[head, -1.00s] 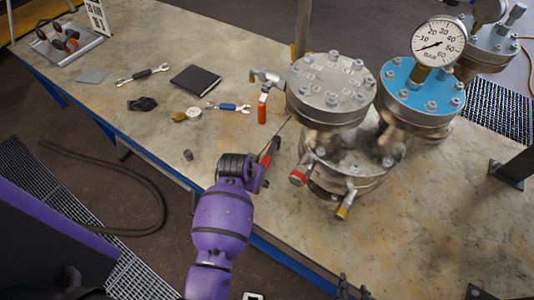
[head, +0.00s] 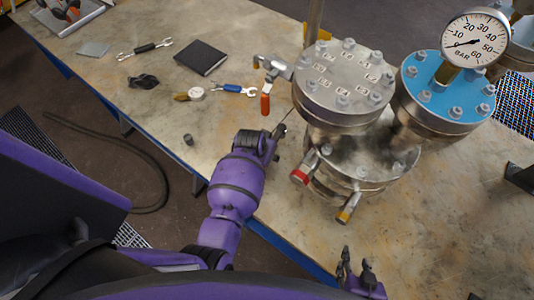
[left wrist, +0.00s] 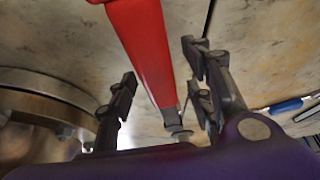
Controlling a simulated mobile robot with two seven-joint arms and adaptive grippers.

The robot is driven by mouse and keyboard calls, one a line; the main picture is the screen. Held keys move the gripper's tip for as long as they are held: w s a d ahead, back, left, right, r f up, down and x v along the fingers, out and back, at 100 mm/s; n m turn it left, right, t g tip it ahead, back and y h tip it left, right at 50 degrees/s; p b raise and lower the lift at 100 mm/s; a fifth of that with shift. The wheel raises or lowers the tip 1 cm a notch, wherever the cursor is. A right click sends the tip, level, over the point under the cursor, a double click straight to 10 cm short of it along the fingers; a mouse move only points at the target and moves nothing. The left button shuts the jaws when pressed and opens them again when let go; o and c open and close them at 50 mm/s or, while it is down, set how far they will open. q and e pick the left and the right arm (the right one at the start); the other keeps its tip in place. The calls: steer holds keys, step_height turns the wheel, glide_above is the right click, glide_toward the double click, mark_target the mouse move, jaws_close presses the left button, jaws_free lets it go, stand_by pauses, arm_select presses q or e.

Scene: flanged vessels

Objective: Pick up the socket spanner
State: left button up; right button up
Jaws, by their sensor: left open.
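The grey flanged vessel (head: 345,85) stands close right of my left gripper, with a blue-topped vessel (head: 448,85) and gauge (head: 474,42) beyond.

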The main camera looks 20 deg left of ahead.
arm_select(q)
steer(key=shift+f, duration=0.1)
arm_select(e)
steer(key=shift+w+a+r, duration=0.1)
steer(key=shift+w+r, duration=0.2)
steer(key=shift+w, duration=0.25)
arm_select(q)
steer(key=c, duration=1.1)
arm_select(e)
steer(key=shift+s+a, duration=0.1)
steer(key=shift+a, duration=0.05)
arm_select(q)
steer(key=shift+w, duration=0.1)
jaws_close()
arm_select(e)
steer(key=shift+s+f, duration=0.15)
steer(key=shift+s, duration=0.05)
steer(key=shift+s, duration=0.1)
